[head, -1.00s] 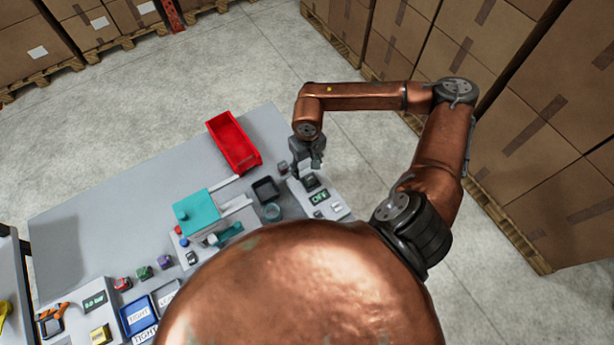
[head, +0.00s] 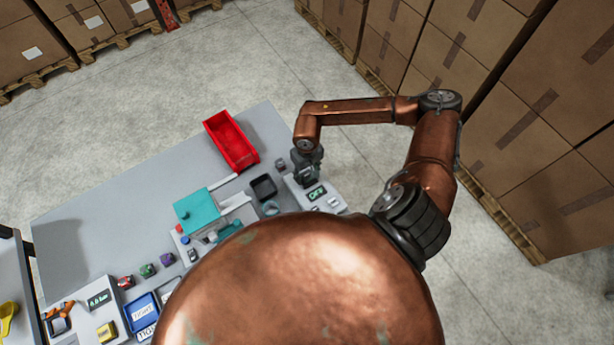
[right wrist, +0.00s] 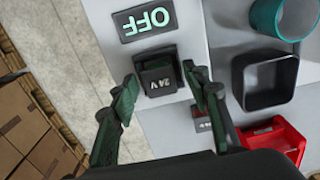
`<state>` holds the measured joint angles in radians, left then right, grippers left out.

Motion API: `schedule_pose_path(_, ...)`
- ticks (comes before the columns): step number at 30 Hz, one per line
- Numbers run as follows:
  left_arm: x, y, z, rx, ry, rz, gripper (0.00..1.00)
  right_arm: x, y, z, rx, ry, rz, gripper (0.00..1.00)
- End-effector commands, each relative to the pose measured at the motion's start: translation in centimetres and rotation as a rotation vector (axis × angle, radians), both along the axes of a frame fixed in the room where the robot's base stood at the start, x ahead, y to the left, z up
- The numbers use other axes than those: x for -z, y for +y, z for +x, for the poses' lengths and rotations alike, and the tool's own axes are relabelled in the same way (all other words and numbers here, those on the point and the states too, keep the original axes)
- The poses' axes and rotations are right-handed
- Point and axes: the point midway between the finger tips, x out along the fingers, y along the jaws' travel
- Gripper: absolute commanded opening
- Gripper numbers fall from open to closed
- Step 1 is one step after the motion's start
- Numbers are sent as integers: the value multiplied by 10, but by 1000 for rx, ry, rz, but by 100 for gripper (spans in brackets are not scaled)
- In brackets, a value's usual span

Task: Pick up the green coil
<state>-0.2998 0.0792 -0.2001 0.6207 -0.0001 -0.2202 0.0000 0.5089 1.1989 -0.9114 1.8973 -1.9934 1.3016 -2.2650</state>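A small green block (head: 146,270), which looks like the green coil, sits on the grey table between a red block (head: 125,282) and a purple block (head: 166,259). My right gripper (head: 308,172) is far to its right, over a light grey box with a display. In the right wrist view, my right gripper (right wrist: 160,80) is open, its fingers to either side of a black block marked 24 V (right wrist: 158,74). I cannot tell whether they touch it. The green block does not show in that view. My left gripper is not in view.
The display (right wrist: 147,20) reads OFF. A black open bin (head: 263,188), a teal cup (right wrist: 283,18) and a red tray (head: 232,140) are near my right gripper. A teal-topped fixture (head: 197,210) stands mid-table. A blue bin (head: 142,312) is at the front. The table's back left is clear.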

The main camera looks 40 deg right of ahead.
Motion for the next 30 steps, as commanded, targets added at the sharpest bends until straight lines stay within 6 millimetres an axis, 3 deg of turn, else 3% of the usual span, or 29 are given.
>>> schedule_pose_path(18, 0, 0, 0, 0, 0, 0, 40, -1, 0, 0, 0, 0, 0, 0)
schedule_pose_path(30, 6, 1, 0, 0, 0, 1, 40, -8, 0, 1, 0, -3, 0, 0)
